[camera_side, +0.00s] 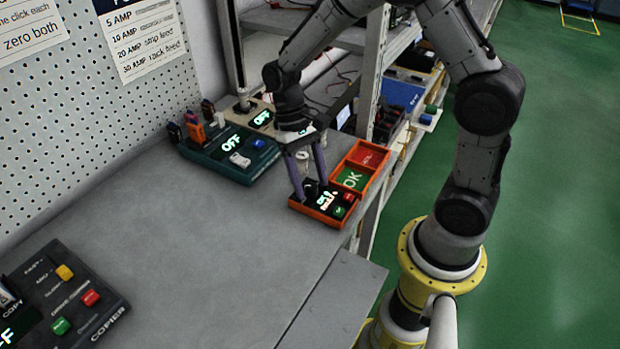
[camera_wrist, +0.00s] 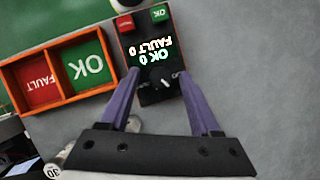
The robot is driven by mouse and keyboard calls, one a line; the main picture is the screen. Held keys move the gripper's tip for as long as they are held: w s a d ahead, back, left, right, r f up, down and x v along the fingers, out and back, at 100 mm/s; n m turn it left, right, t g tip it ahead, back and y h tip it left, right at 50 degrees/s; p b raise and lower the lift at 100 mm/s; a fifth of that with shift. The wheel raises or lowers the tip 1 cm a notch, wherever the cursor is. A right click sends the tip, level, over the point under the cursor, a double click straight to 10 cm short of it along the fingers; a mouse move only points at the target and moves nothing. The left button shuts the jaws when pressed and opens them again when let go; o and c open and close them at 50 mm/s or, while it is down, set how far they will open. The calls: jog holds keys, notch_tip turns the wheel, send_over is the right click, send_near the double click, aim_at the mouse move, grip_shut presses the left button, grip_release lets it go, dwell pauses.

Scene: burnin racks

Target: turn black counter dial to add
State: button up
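The counter is a small orange-sided box with a black top (camera_side: 324,202) near the table's right edge. In the wrist view its display (camera_wrist: 152,55) reads OK 0 and FAULT 0, upside down. The black dial (camera_wrist: 160,87) with a white pointer mark sits at the near end of the counter. A red button (camera_wrist: 125,23) and a green button (camera_wrist: 160,13) are at the far end. My gripper (camera_wrist: 155,85) is open, its purple fingers on either side of the dial. In the side view my gripper (camera_side: 312,190) is over the counter; whether the fingers touch the dial cannot be told.
An orange tray (camera_wrist: 65,99) with green OK and red FAULT compartments stands beside the counter. A teal box (camera_side: 228,160) with an OFF display is behind. A black copier panel (camera_side: 62,300) is at front left. The middle of the grey table is clear.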

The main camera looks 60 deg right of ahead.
jog(key=v, duration=1.3)
jog(key=shift+r, duration=0.4)
jog(key=shift+w, duration=0.15)
